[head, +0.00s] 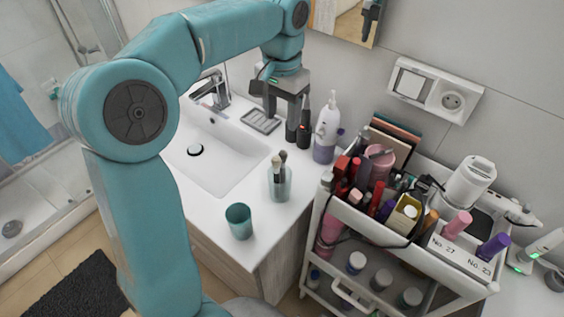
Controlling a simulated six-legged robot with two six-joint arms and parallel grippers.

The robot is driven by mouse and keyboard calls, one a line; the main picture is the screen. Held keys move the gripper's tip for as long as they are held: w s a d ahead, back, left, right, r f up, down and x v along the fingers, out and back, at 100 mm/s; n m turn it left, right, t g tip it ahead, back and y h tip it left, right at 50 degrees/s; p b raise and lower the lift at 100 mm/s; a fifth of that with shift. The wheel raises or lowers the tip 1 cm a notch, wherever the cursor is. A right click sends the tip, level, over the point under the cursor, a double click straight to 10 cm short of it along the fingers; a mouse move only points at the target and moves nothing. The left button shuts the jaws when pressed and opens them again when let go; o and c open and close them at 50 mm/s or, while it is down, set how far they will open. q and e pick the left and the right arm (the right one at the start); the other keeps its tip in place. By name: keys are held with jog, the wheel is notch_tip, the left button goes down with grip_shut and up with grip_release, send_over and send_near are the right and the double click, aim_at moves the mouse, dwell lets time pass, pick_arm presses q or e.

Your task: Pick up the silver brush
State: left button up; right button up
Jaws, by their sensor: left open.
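My left arm comes in from the left and reaches over the sink. My right gripper is not in view.
A teal tumbler (239,221) stands near the counter's front edge. A black slim device (304,126) and a white pump bottle (326,128) stand beside the gripper. A faucet (213,90) and soap dish (261,121) are left. A crowded white cart (368,223) stands right.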

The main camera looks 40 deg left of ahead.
pick_arm(q)
send_near(284, 164)
jog(key=f, duration=0.5)
jog(key=shift+w+a+f, duration=0.15)
jog(key=shift+a, duration=0.05)
jog(key=shift+f+p, duration=0.35)
jog(key=shift+p, duration=0.1)
jog(key=f, duration=0.2)
jog(key=f+p, duration=0.1)
jog(key=shift+a+f, duration=0.2)
jog(key=shift+f, duration=0.2)
jog(key=shift+w+f, duration=0.2)
jog(key=shift+f, duration=0.2)
jog(key=shift+s+r, duration=0.1)
jog(key=shift+s, duration=0.1)
jog(key=shift+c, duration=0.9)
jog(key=c, duration=0.5)
jog(key=shift+w, duration=0.1)
grip_shut()
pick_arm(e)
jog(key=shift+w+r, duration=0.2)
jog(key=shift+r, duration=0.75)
